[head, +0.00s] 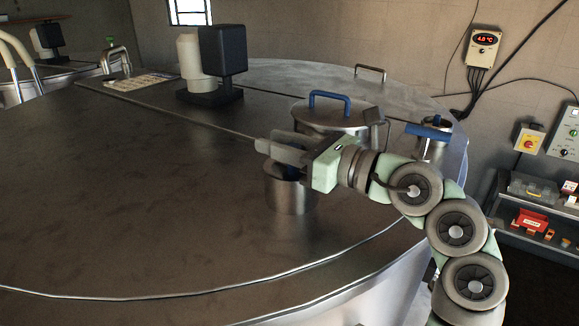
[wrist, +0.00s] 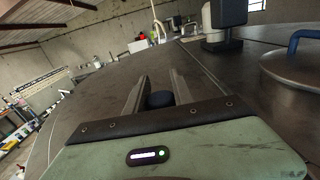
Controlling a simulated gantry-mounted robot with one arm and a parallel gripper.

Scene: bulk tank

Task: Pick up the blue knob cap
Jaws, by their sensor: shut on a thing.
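The blue knob cap (wrist: 160,99) shows in the wrist view as a dark, rounded piece between the two fingers. My gripper (wrist: 159,74) is shut on it, with its fingertips reaching past it. In the head view my gripper (head: 265,140) lies nearly level above a short steel cylinder (head: 290,197) on the tank top. A dark blue part of the cap (head: 287,171) shows just under the fingers, at the cylinder's top. The fingers hide much of it, and I cannot tell whether it touches the cylinder.
A round steel lid with a blue handle (head: 330,100) stands close behind my gripper. A blue-handled valve (head: 428,131) is to the right. A dark motor unit (head: 222,60) stands farther back. The tank top (head: 120,200) is clear to the left and front.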

